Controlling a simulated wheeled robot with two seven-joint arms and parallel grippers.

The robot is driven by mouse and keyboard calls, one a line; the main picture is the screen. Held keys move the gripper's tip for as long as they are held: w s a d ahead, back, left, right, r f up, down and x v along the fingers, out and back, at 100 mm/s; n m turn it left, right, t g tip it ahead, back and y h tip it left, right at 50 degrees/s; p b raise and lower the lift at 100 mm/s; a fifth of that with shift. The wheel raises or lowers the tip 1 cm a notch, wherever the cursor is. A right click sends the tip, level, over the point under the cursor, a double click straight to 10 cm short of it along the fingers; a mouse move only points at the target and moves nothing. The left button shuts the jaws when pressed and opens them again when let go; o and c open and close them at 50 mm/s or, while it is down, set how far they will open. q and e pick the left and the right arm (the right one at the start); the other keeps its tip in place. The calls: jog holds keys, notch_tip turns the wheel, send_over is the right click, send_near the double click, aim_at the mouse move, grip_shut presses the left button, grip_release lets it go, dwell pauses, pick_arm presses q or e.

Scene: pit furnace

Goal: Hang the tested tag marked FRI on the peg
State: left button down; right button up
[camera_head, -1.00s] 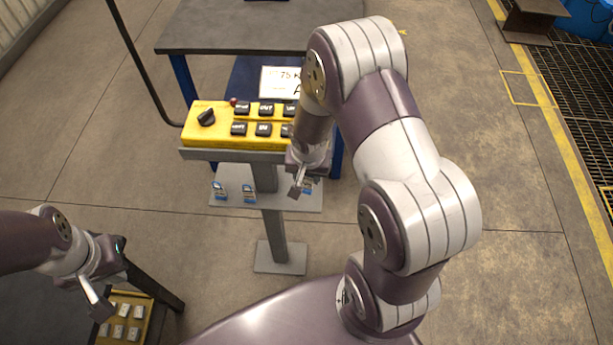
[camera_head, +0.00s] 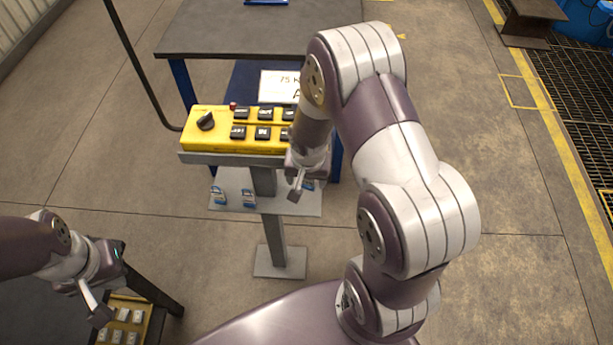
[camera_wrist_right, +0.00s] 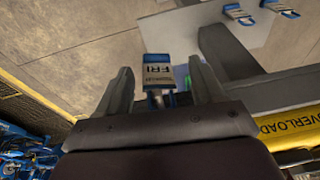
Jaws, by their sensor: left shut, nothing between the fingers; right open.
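The tag marked FRI (camera_wrist_right: 158,72), blue and tan, shows in the right wrist view between the spread fingers of my right gripper (camera_wrist_right: 162,88). The lettering is upside down, and a short grey piece shows just below the tag; I cannot tell whether this is a peg. In the head view my right gripper (camera_head: 297,190) is in front of the right end of the grey shelf (camera_head: 228,201) and mostly hides a blue tag (camera_head: 309,185) there. It is open, not closed on the tag. My left gripper (camera_head: 98,312) is shut and empty beside a yellow tray.
The yellow button box (camera_head: 215,140) stands above the shelf on a grey post. The yellow tray (camera_head: 155,322) holds several small pale blocks. A dark table (camera_head: 240,35) stands behind.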

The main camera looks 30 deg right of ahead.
notch_tip(320, 180, up, 12)
jog(key=s, duration=0.2)
jog(key=s+a+r+n, duration=0.1)
jog(key=s+a+n, duration=0.4)
jog(key=s+n, duration=0.2)
jog(key=shift+s+a+g+y+p, duration=0.3)
jog(key=shift+s+a+y+p, duration=0.1)
jog(key=shift+s+p, duration=0.1)
jog(key=shift+r, duration=0.1)
dwell(1.6)
